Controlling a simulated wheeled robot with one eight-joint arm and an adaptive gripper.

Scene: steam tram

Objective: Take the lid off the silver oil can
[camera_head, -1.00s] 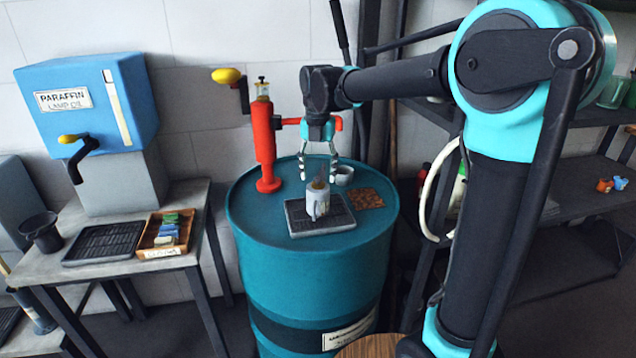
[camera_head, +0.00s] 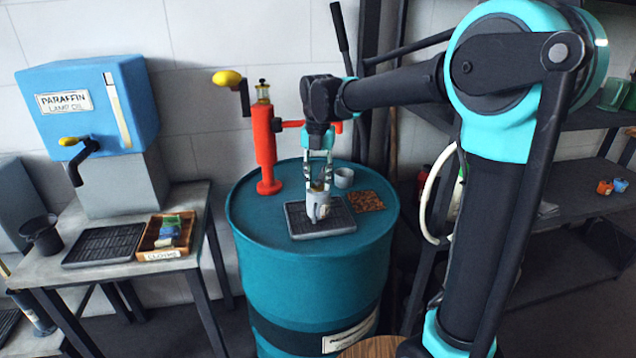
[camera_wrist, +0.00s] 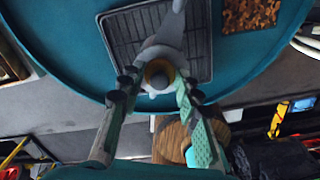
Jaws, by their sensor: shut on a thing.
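The silver oil can (camera_head: 317,207) stands upright on a black drip tray (camera_head: 342,219) on top of the teal drum. It also shows in the wrist view (camera_wrist: 165,38), with its spout pointing up the picture. My gripper (camera_head: 318,186) is directly above the can, pointing down, and is shut on the lid. In the wrist view my gripper (camera_wrist: 156,86) has one finger on each side of the lid. The lid still appears to be at the can; any gap cannot be seen.
A red hand pump (camera_head: 265,145) stands behind left on the teal drum (camera_head: 310,285). A small grey cup (camera_head: 343,177) and a brown speckled mat (camera_head: 366,201) are to the right. A bench on the left holds a blue paraffin tank (camera_head: 90,105) and a cloth box (camera_head: 166,236).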

